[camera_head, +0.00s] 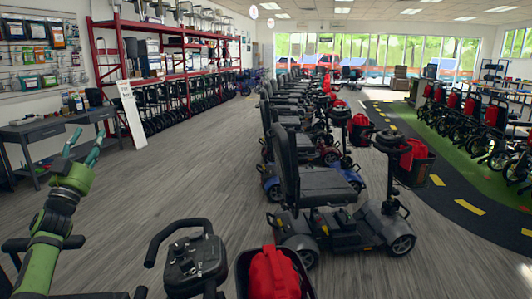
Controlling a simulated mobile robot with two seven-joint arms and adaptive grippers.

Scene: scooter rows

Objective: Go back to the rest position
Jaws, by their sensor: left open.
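My left arm (42,245) is green and rises from the lower left corner. My left gripper (85,143) is at its upper end, with teal fingers spread apart and pointing up. Nothing shows between the fingers. From this view the gripper overlaps the grey workbench (38,130), and I cannot tell how far apart they are. My right gripper and right arm are out of view.
A scooter's black handlebar console (196,262) and a red bag (272,275) in a basket are close in front. A row of mobility scooters (335,215) stands at centre right. Red shelving (165,60) lines the left wall. The grey floor (190,165) between is clear.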

